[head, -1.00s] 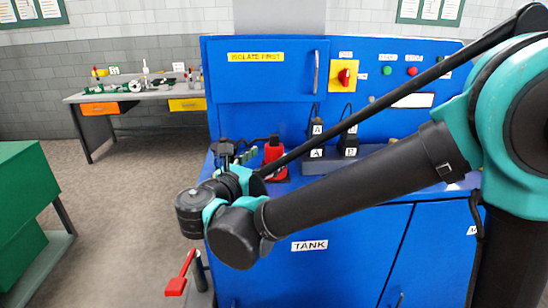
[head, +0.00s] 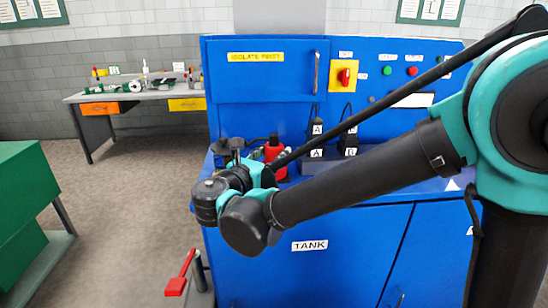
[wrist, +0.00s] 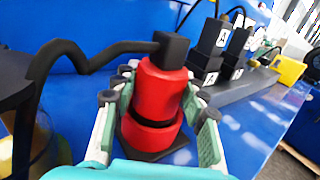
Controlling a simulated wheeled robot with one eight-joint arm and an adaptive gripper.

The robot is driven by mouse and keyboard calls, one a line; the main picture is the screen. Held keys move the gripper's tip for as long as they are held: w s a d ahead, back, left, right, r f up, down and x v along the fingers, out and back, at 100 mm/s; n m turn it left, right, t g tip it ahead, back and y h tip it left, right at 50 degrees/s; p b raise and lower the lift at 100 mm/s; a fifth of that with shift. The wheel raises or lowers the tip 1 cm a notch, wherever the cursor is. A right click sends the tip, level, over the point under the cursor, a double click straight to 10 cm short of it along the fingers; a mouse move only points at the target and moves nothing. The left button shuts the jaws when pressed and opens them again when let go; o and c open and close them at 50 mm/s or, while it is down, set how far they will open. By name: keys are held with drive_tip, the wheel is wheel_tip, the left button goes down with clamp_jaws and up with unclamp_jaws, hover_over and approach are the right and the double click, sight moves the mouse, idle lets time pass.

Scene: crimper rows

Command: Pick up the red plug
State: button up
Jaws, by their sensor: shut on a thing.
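The red plug (wrist: 160,92) stands upright in the middle of the wrist view, with a black cap and a black cable running off to the left. Below it is a red socket ring (wrist: 150,137) on a dark base, with a dark band between the two; I cannot tell whether the plug is clear of the socket. My gripper (wrist: 162,100) has one finger on each side of the plug and is shut on it. In the head view the plug (head: 272,152) shows behind my wrist, partly hidden.
Black plugs marked A and B (head: 317,128) stand in a dark block to the right. The blue cabinet (head: 310,270) carries them, with a back panel and a red-yellow switch (head: 344,75) behind. A bench (head: 145,97) stands far left. A red-handled lever (head: 178,282) sticks out low in front.

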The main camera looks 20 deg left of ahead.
drive_tip(key=shift+c, duration=1.1)
drive_tip(key=shift+r, duration=0.15)
